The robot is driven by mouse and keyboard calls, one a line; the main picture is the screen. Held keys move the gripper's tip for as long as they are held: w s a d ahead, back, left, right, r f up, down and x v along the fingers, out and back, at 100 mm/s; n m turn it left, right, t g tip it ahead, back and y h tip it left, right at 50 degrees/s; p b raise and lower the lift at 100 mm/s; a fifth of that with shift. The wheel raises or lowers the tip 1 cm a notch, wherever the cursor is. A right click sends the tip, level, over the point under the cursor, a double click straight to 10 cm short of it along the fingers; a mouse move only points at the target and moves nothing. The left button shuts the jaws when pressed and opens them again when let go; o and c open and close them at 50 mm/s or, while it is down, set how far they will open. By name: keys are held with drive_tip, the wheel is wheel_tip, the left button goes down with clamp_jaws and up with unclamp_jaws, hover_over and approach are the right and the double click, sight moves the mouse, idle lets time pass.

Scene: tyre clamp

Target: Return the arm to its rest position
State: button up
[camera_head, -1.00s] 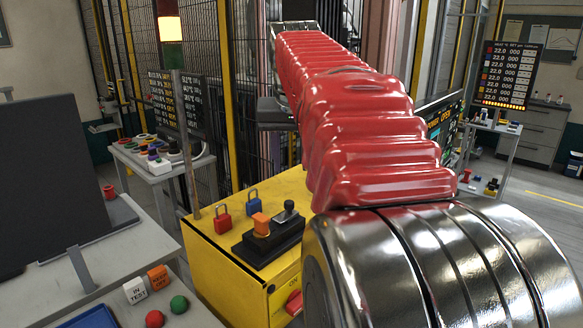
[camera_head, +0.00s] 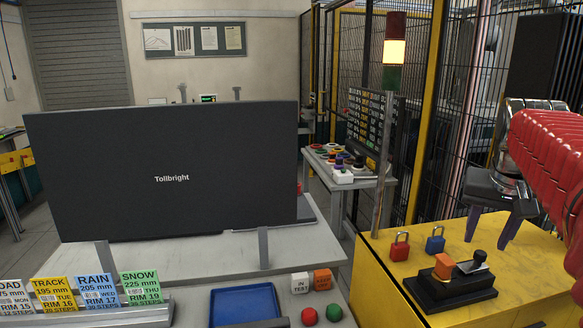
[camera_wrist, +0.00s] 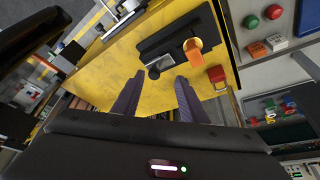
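My gripper (camera_head: 489,234) is at the right of the head view, pointing down above the yellow cabinet (camera_head: 385,255). Its two dark fingers stand apart with nothing between them. The wrist view also shows the gripper (camera_wrist: 154,92) open and empty, over the yellow top. My red-sleeved arm runs off the right edge of the head view, so most of it is hidden. In the head view, a black control block with an orange switch (camera_head: 444,266) and a black lever (camera_head: 478,260) sits on the cabinet, below and in front of the fingers.
A red padlock (camera_head: 400,247) and a blue padlock (camera_head: 435,240) stand on the cabinet near a signal-light pole (camera_head: 384,150). A dark monitor (camera_head: 165,200) stands on the desk at left. A blue tray (camera_head: 245,306) and several cards are in front. Mesh fencing stands behind.

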drive_tip(key=s+a+f+n+y, duration=0.1)
drive_tip(key=s+a+f, duration=0.3)
drive_tip(key=a, duration=0.5)
drive_tip(key=s+a+f+n+t+y, duration=0.1)
drive_tip(key=s+a+f+n, duration=0.2)
drive_tip(key=a, duration=0.6)
drive_tip(key=s+a+f+n+t, duration=0.1)
drive_tip(key=s+a+f+n, duration=0.2)
drive_tip(key=s+a+f, duration=0.4)
drive_tip(key=shift+s+a+f+y, duration=0.2)
drive_tip(key=shift+a+f+y, duration=0.2)
drive_tip(key=shift+a+f, duration=0.55)
